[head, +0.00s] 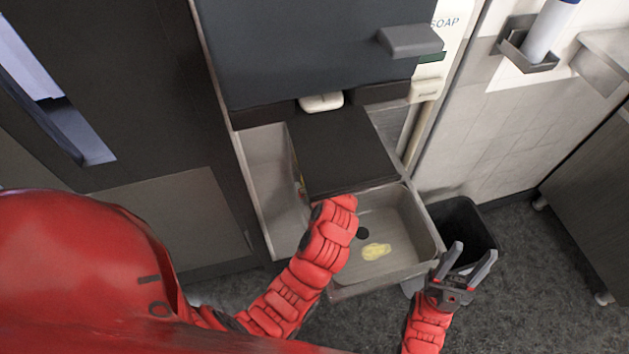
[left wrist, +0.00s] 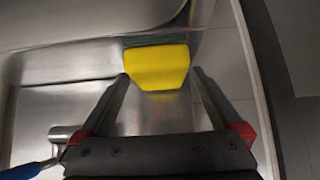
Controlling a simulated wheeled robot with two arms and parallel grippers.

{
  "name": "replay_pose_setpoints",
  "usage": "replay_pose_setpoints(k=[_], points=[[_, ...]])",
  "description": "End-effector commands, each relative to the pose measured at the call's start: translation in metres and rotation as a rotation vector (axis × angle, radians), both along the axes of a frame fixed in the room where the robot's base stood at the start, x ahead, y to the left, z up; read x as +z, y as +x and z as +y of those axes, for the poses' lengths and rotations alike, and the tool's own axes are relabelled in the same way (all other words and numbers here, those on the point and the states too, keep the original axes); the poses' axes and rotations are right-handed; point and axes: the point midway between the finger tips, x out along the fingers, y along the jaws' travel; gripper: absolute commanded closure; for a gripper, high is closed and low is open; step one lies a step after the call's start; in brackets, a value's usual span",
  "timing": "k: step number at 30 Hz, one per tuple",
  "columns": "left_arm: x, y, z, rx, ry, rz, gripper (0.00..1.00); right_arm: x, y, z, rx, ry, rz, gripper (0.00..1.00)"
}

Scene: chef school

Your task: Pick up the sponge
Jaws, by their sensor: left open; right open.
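The sponge (left wrist: 157,68) is yellow with a green layer along its far side. In the left wrist view it rests on a shiny metal surface. My left gripper (left wrist: 160,76) is open, with its fingertips on either side of the sponge's near part; I cannot tell whether they touch it. In the head view my left arm reaches toward the sink, and its gripper and the sponge are hidden there. My right gripper (head: 474,250) is open and empty, over the dark bin to the right of the sink.
A metal sink (head: 400,262) holds a pale yellow patch or item (head: 376,251). A dark dispenser box (head: 325,50) overhangs it. The bin (head: 462,222) stands at right. A blue-handled tool (left wrist: 28,171) lies left of my left gripper. Floor is clear at lower right.

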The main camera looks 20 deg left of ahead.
Motion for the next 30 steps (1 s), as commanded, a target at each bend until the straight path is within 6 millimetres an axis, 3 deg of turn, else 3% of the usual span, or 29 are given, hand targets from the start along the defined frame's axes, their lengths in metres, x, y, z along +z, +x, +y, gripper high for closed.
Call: replay_pose_setpoints(k=[9,22,23,30], points=[[-0.0050,0.0038,0.0020,-0.001,-0.001,-0.002,0.00,0.0021,0.0001,0.0000,0.000,0.000,0.000,0.50],[-0.0047,0.0036,0.0020,-0.001,-0.001,-0.002,0.76,0.0021,0.0000,0.0000,0.000,0.000,0.000,0.50],[-0.0047,0.0036,0.0020,-0.001,-0.001,-0.002,0.79,0.0022,0.0000,0.0000,0.000,0.000,0.000,0.50],[-0.0039,0.0037,0.0020,-0.001,-0.001,-0.002,0.80,0.0024,0.0000,0.0000,0.000,0.000,0.000,0.50]])
